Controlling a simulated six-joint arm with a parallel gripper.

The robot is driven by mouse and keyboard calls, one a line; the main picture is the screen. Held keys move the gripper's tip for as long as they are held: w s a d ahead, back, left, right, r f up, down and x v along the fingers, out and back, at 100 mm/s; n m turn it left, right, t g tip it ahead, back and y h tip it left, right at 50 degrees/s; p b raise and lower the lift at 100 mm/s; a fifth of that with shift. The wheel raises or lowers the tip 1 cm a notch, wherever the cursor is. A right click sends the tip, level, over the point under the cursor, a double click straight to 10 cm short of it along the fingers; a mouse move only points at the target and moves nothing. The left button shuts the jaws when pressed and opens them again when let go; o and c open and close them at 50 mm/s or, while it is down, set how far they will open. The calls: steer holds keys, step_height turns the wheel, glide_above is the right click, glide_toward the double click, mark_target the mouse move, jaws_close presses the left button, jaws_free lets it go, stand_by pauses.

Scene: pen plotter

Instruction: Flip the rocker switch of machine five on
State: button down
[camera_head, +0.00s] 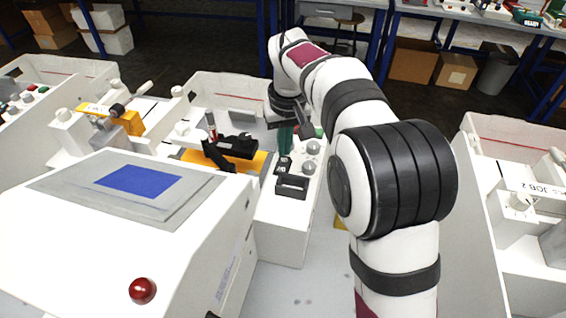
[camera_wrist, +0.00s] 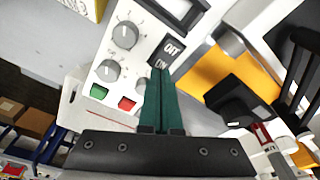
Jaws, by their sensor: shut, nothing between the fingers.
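The black rocker switch (camera_wrist: 165,54), marked OFF and ON, sits on a white control panel (camera_wrist: 138,62) in the wrist view. It shows small and dark in the head view (camera_head: 283,165). My gripper (camera_wrist: 161,76) is shut and empty, with its green fingers side by side. The fingertips are at the ON end of the rocker and cover a little of it; I cannot tell whether they touch. In the head view my gripper (camera_head: 285,140) points down over the far part of the panel. I cannot read a machine number.
Beside the switch are grey knobs (camera_wrist: 125,35), a green button (camera_wrist: 98,91), a red button (camera_wrist: 128,103) and a dark framed window (camera_head: 292,187). A black part over a yellow bed (camera_head: 258,163) lies left. A white cabinet with a red button (camera_head: 143,291) stands nearer.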

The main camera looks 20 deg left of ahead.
mark_target(285, 160)
steer(key=shift+f, duration=0.85)
steer(key=shift+r, duration=3.55)
steer(key=s+d+r+m+g, duration=0.15)
steer(key=s+d+m, duration=0.35)
steer(key=s+d, duration=0.65)
steer(key=s+d+f+m, duration=0.3)
steer(key=s+f, duration=0.1)
steer(key=s, duration=0.6)
steer(key=s+d+f+m+y, duration=0.1)
steer(key=s+d+f+m, duration=0.2)
steer(key=s, duration=0.7)
steer(key=shift+d+f+m, duration=0.3)
steer(key=shift+d+f, duration=0.2)
steer(key=shift+d, duration=0.15)
